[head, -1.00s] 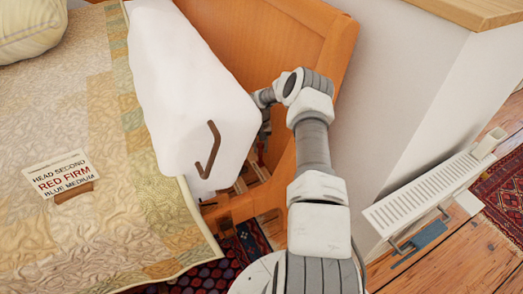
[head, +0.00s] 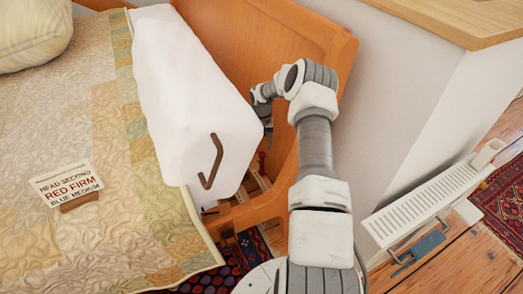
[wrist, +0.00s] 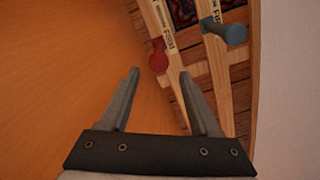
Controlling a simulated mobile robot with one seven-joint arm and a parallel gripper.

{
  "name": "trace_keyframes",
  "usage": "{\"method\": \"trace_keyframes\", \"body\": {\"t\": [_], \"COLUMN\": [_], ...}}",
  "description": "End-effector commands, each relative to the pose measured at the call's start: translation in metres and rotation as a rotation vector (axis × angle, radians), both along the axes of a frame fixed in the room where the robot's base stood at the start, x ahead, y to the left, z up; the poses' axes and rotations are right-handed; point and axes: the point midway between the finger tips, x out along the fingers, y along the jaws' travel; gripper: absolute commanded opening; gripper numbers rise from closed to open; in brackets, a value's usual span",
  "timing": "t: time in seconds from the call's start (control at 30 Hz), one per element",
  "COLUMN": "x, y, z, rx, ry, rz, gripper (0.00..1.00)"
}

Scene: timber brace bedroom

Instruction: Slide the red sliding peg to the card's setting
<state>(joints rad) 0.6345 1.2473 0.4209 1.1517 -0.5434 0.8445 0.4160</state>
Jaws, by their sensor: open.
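The red sliding peg (wrist: 158,55) stands on a pale slat with printed lettering in the wrist view. The lettering seems to include FIRM, but the peg's exact setting cannot be read. My gripper (wrist: 159,76) is open and empty, its fingertips apart on either side below the peg in the picture, not closed on it. In the head view my gripper (head: 266,118) is partly hidden behind the white block. The card (head: 67,185) lies on the bed and reads HEAD SECOND, RED FIRM, BLUE MEDIUM.
A blue-grey peg (wrist: 228,31) stands on the neighbouring slat. The orange wooden bed end (head: 310,60) rises close beside my arm. The raised white block (head: 190,90) leans over the slats. A white radiator (head: 425,200) is at the right.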

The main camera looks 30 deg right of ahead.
Motion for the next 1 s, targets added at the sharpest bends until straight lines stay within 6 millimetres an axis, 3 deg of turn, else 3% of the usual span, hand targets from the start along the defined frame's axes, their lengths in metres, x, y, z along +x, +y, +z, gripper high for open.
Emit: {"method": "trace_keyframes", "body": {"t": [0.03,0.1,0.4,0.6,1.0], "x": [0.000,0.001,0.000,0.000,0.000], "y": [-0.001,0.000,0.000,0.001,0.000], "z": [0.019,0.037,0.094,0.108,0.109], "rx": [-0.003,-0.002,-0.002,-0.001,0.000], "ry": [-0.002,-0.002,-0.001,-0.001,0.000], "rz": [0.001,0.002,0.002,0.001,0.001], "gripper": [0.63,0.63,0.63,0.63,0.63]}}
